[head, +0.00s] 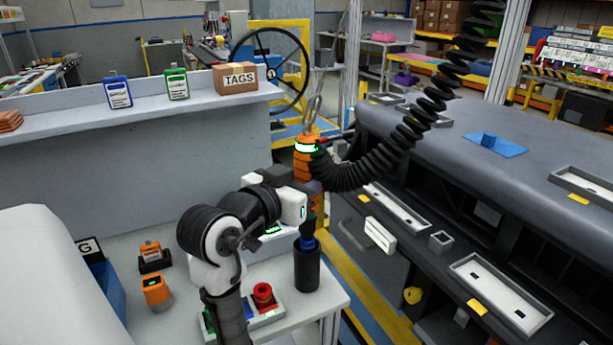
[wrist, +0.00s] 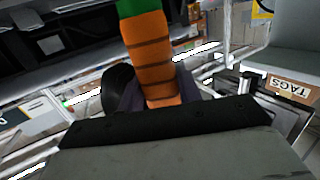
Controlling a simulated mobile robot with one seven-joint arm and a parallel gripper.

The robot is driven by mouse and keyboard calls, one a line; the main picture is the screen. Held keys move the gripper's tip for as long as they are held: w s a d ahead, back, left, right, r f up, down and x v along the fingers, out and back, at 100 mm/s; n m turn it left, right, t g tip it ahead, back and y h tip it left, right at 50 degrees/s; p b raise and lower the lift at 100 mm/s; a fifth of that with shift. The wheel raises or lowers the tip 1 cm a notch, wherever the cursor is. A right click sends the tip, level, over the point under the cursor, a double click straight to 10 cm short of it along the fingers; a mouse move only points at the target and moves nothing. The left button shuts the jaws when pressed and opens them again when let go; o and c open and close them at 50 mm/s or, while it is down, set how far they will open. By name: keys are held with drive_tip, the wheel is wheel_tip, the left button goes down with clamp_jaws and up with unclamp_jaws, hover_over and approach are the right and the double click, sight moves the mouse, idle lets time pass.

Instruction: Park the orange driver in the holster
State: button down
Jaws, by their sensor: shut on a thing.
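The orange driver (head: 306,165) is upright, with a green lit band near its top and a black coiled cord beside it. My gripper (head: 314,190) is shut around its body. The wrist view shows the ribbed orange grip (wrist: 152,60) between the jaws (wrist: 158,95). The holster, a black upright cylinder (head: 307,272), stands on the white table's right end, directly below the driver in the head view. A blue piece (head: 307,243) shows at the holster's mouth. I cannot tell whether the driver's lower end is inside it; my gripper partly hides the driver's lower part.
A red button box (head: 263,296) stands left of the holster. Two orange devices (head: 154,290) sit farther left. The coiled cord (head: 400,145) hangs to the right, near the dashboard (head: 500,180). A shelf behind holds a TAGS box (head: 238,78).

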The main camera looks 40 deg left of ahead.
drive_tip(key=shift+f+b, duration=2.65)
drive_tip(key=shift+f, duration=1.2)
drive_tip(key=c, duration=0.9)
unclamp_jaws()
drive_tip(key=shift+s, duration=0.1)
drive_tip(key=s+d+r+b, duration=0.1)
drive_tip(key=s+b, duration=0.1)
drive_tip(key=s, duration=1.1)
drive_tip(key=shift+s+d+r, duration=0.15)
drive_tip(key=shift+s+r, duration=0.1)
drive_tip(key=shift+s, duration=0.05)
